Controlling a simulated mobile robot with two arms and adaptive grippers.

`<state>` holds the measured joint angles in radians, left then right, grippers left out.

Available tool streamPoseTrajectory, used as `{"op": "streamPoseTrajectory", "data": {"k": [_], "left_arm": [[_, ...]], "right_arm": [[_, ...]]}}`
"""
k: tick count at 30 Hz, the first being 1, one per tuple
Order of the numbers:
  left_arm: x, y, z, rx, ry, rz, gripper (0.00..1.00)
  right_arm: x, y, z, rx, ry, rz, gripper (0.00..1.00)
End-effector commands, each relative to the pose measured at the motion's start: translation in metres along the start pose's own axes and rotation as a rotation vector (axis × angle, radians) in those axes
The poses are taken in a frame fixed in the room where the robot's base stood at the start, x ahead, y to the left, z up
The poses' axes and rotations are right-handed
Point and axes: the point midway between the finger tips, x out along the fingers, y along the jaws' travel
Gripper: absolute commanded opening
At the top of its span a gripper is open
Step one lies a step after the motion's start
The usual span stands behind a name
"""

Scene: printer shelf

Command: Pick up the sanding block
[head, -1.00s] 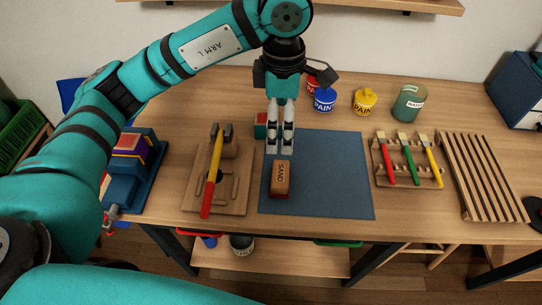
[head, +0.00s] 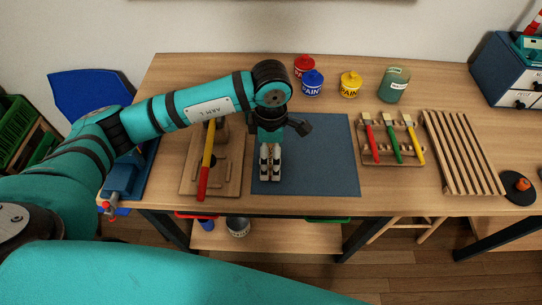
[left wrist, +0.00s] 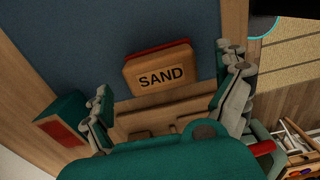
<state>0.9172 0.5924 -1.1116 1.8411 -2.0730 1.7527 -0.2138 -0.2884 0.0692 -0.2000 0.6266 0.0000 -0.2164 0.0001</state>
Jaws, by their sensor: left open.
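The sanding block (left wrist: 158,72) shows in the left wrist view as a tan block with a red layer along its far edge and "SAND" on its face. It rests on the blue mat (head: 325,160). My left gripper (head: 270,165) is over the left part of the mat in the head view and hides the block there. In the left wrist view the fingers of my left gripper (left wrist: 165,102) are spread wide, with the block between and slightly beyond them. No contact shows. My right gripper is not in view.
A wooden board (head: 228,185) with a red-and-yellow-handled tool lies just left of the mat. A brush rack (head: 375,157) and a slatted rack (head: 465,155) stand right. Paint pots, including a blue one (head: 312,84), stand behind. The mat's right half is clear.

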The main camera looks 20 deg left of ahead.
Motion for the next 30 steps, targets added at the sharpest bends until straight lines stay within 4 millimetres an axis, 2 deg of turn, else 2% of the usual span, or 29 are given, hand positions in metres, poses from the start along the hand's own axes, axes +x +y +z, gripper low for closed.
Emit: {"op": "streamPoseTrajectory", "data": {"k": [1,6,13,26,30], "left_arm": [[0.006,-0.002,-0.001,0.000,0.003,-0.006,1.00],[0.024,0.000,0.000,0.000,0.000,-0.001,1.00],[0.026,0.000,0.000,0.001,-0.001,0.001,1.00],[0.026,0.000,0.000,0.001,-0.001,0.001,0.45],[0.026,0.000,0.000,0.001,-0.001,0.001,0.42]], "right_arm": [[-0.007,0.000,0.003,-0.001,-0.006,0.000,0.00],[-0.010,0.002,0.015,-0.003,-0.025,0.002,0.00],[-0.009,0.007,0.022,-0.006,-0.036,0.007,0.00],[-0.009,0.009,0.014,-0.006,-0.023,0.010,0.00],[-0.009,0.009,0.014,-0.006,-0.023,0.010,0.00]]}}
